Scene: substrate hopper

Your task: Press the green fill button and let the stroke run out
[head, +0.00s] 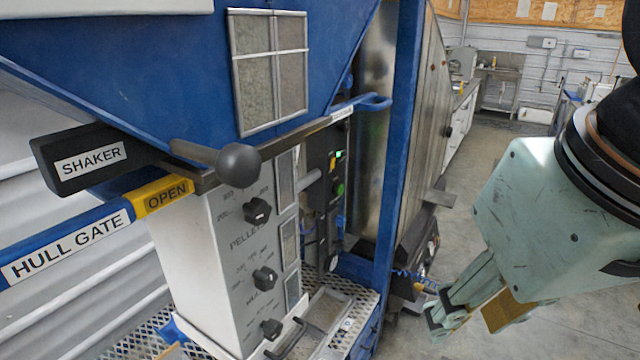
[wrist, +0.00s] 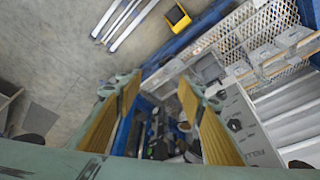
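The green button (head: 340,188) is a small round spot on a narrow black control panel (head: 322,200), behind the pellet box. A small lit green display (head: 340,154) sits above it. My gripper (head: 458,312) hangs at the lower right of the head view, pointing down and left, well apart from the panel. In the wrist view my gripper (wrist: 160,98) shows two yellow-padded fingers spread apart with nothing between them. I cannot make out the green button in the wrist view.
A blue post (head: 396,150) stands between the panel and my gripper. The pellet box (head: 232,270) has several black knobs. The hull gate bar (head: 70,243) and shaker block (head: 90,163) jut out at left. A yellow bin (wrist: 177,17) lies beyond my fingers.

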